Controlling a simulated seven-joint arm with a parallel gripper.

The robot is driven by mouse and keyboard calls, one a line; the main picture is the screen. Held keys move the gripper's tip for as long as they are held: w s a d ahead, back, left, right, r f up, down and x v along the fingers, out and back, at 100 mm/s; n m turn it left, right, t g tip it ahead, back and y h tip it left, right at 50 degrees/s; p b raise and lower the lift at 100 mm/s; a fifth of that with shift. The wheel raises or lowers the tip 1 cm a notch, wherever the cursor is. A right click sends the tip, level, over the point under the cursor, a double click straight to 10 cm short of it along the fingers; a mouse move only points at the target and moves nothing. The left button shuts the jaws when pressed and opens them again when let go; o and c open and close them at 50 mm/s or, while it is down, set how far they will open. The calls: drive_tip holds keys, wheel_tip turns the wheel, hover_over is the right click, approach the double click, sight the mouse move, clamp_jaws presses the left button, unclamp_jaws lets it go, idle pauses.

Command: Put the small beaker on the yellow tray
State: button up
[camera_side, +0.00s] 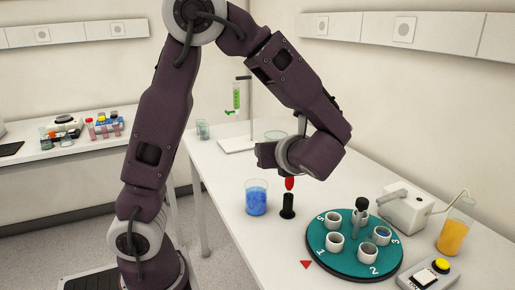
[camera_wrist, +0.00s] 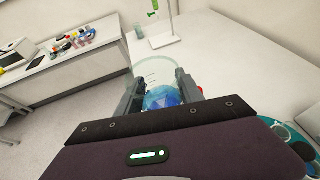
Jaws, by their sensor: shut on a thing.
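Another beaker (camera_side: 256,198) with blue liquid stands on the white table, left of a black holder. I cannot make out a yellow tray in either view.
A teal numbered turntable (camera_side: 318,255) with several cups stands front right. Near it are a white device (camera_side: 405,211), an orange beaker (camera_side: 454,235) and a yellow-button box (camera_side: 427,277). The black holder (camera_side: 288,207) has a red thing above it. A stand (camera_side: 240,145) and small glass (camera_side: 203,130) are farther back.

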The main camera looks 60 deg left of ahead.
drive_tip(key=shift+s+a, duration=0.25)
drive_tip(key=shift+a, duration=0.55)
drive_tip(key=shift+s+a, duration=0.3)
drive_tip(key=shift+a, duration=0.5)
drive_tip(key=shift+s+a, duration=0.25)
drive_tip(key=shift+a, duration=0.55)
